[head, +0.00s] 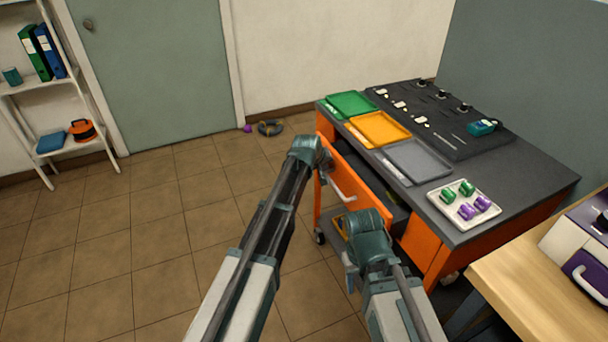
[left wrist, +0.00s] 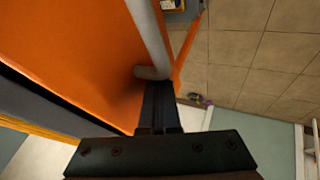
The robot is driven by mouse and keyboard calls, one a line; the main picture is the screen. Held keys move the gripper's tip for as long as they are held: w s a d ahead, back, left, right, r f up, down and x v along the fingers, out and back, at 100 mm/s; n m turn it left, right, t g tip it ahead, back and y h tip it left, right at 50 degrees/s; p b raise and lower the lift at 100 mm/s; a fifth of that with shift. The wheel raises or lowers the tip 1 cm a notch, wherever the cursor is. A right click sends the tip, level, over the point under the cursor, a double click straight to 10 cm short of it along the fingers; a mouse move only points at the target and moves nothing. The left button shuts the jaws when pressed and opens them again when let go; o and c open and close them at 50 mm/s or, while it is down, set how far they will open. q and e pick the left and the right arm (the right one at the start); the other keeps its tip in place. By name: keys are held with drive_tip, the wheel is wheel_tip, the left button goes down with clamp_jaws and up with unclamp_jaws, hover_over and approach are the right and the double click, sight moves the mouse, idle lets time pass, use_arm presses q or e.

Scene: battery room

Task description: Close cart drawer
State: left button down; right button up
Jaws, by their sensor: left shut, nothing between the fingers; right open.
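The cart (head: 435,250) has a dark top and orange sides. Its orange drawer (head: 368,197) is pulled out, with a dark gap between its front and the cart body. A grey bar handle (head: 341,186) is on the drawer front; in the left wrist view the handle (left wrist: 152,40) runs up from the fingertips. My left gripper (head: 325,165) is at the far end of the drawer front. In the left wrist view its fingers (left wrist: 158,100) are shut and empty, close to the handle's end; contact is unclear. My right gripper (head: 368,232) is near the drawer's near end, its fingertips hidden.
Green, orange and grey trays (head: 380,128) and a white tray (head: 441,203) with green and purple pieces sit on the cart top. A wooden table (head: 515,275) stands at right. A ring-shaped item (head: 270,128) lies by the wall. The left floor is clear.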

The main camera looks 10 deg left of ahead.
sight(333, 164)
use_arm(q)
drive_tip(key=w+d, duration=0.1)
drive_tip(key=d, duration=0.1)
drive_tip(key=w+d, duration=0.1)
drive_tip(key=d, duration=0.1)
drive_tip(key=w+d, duration=0.2)
drive_tip(key=shift+w+d, duration=0.2)
drive_tip(key=shift+d, duration=0.05)
drive_tip(key=shift+d+r, duration=0.1)
drive_tip(key=shift+s+a, duration=0.25)
drive_tip(key=shift+a, duration=0.1)
drive_tip(key=s+a, duration=0.2)
drive_tip(key=a, duration=0.1)
drive_tip(key=shift+s+a+r, duration=0.1)
drive_tip(key=shift+s+r, duration=0.05)
drive_tip(key=shift+s, duration=0.1)
drive_tip(key=p+v, duration=0.8)
drive_tip(key=v, duration=0.1)
drive_tip(key=shift+s+r, duration=0.1)
drive_tip(key=shift+r, duration=0.1)
drive_tip(key=shift+a, duration=0.1)
use_arm(e)
wheel_tip(333, 164, up, 8)
drive_tip(key=a, duration=0.1)
